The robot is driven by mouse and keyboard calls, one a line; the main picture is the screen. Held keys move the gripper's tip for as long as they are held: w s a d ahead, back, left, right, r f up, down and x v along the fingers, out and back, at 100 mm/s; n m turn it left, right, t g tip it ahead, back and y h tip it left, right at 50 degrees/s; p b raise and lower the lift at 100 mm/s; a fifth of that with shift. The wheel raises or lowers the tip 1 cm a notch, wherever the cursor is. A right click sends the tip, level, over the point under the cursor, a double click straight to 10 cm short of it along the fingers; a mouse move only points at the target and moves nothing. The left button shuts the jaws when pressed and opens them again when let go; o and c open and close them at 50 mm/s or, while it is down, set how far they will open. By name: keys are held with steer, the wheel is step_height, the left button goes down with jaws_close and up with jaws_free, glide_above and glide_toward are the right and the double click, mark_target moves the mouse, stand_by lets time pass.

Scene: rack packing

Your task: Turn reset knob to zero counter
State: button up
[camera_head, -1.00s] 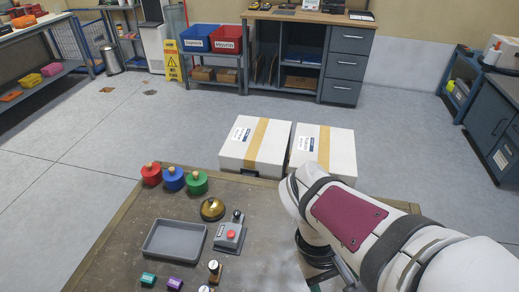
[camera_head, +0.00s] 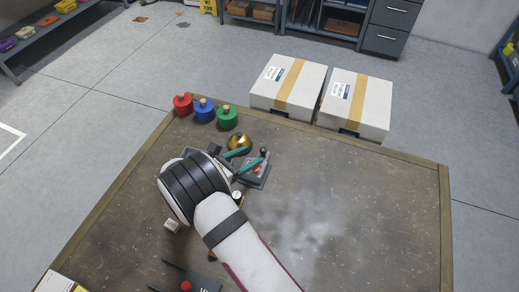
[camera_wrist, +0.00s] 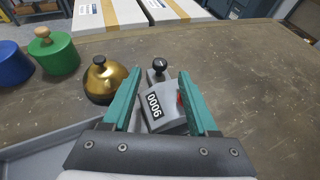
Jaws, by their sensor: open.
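The counter (camera_head: 258,173) is a small grey box on the table, with a red button and a black reset knob (camera_head: 263,151) at its far end. My gripper (camera_head: 256,153) is open over the counter. In the wrist view its teal fingers (camera_wrist: 159,74) lie left and right of the counter and knob, with nothing held. The right finger partly hides the red button (camera_wrist: 180,101).
A brass bell (camera_head: 239,142) stands close left of the counter. Red (camera_head: 183,104), blue (camera_head: 204,110) and green (camera_head: 227,117) knobbed cylinders line the back left. A grey tray (camera_wrist: 45,140) is left of the gripper. Table space to the right is clear.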

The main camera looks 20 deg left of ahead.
mark_target(263, 150)
steer(key=x, duration=0.5)
steer(key=shift+c, duration=0.2)
jaws_close()
